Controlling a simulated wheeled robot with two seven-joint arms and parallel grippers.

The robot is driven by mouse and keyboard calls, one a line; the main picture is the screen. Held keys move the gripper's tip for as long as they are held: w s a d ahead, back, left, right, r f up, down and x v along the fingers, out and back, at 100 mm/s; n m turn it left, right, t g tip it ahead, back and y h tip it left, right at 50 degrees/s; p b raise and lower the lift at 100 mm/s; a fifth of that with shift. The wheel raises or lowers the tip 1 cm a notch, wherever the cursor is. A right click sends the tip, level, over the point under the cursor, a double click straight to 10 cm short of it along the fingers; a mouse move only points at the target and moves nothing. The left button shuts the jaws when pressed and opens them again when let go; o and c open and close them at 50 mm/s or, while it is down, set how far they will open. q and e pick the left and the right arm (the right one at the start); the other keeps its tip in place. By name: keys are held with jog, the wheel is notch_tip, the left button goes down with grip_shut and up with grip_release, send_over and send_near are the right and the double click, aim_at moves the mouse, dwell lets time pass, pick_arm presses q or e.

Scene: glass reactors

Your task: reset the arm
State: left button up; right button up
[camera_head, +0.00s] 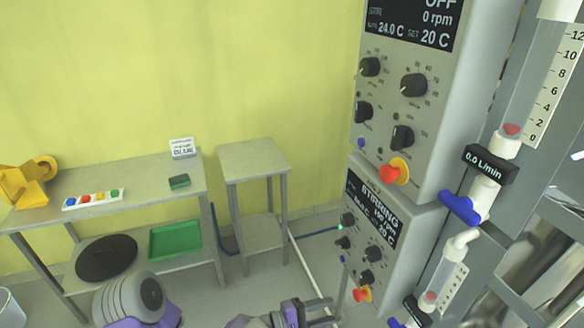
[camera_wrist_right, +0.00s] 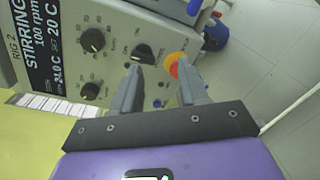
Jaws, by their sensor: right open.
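My right gripper (camera_head: 318,312) shows at the bottom edge of the head view, in front of the lower control box (camera_head: 352,262). In the right wrist view its two grey fingers are apart, with nothing between them (camera_wrist_right: 158,82). Beyond the fingers, the wrist view shows the lower box's panel (camera_wrist_right: 118,62), with black knobs and a red button on a yellow ring (camera_wrist_right: 178,66). The fingertips overlap the panel in that view; whether they touch it I cannot tell. My left gripper is not in view.
The upper control box (camera_head: 440,120) reads OFF, 0 rpm. Flow tubes with blue valves (camera_head: 460,208) stand right of the boxes. At left are a bench (camera_head: 145,192) with a green tray (camera_head: 175,240) on its lower shelf, and a bare small table (camera_head: 252,160). Floor shows between them.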

jog(key=s+d+f+m+g+y, duration=0.1)
jog(key=s+d+f+g+y, duration=0.25)
jog(key=f, duration=0.55)
jog(key=s+d+f+g+y, duration=0.3)
jog(key=s+f+g+y, duration=0.15)
jog(key=f, duration=0.35)
jog(key=s+a+f+m+t+y, duration=0.3)
jog(key=s+f+m+y, duration=0.3)
jog(key=m+y, duration=0.5)
jog(key=shift+s+a+f+m+y, duration=0.2)
jog(key=shift+a+m+y, duration=0.1)
jog(key=shift+a+y, duration=0.55)
